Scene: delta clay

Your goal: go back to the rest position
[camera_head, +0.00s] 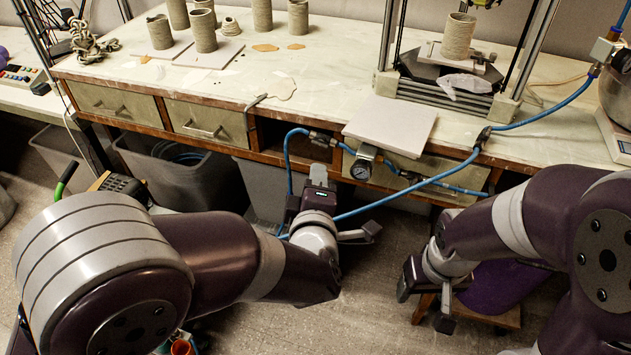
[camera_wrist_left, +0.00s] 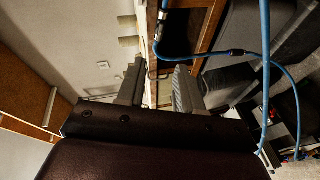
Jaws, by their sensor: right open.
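My left gripper (camera_head: 317,178) is in front of the workbench, by the open drawer gap and the blue hose. The left wrist view shows its two fingers (camera_wrist_left: 157,82) apart with nothing between them. My right gripper (camera_head: 426,296) hangs low, in front of the bench at the right, over the floor beside a purple-seated stool (camera_head: 503,286). Its fingers are apart and I see nothing held in it.
The workbench (camera_head: 330,62) carries several clay cylinders (camera_head: 203,30), a pale board (camera_head: 390,124) at its front edge and a clay printer (camera_head: 450,80). A blue hose (camera_head: 440,178) with a gauge (camera_head: 361,169) hangs along the front. Grey bins (camera_head: 180,185) stand below.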

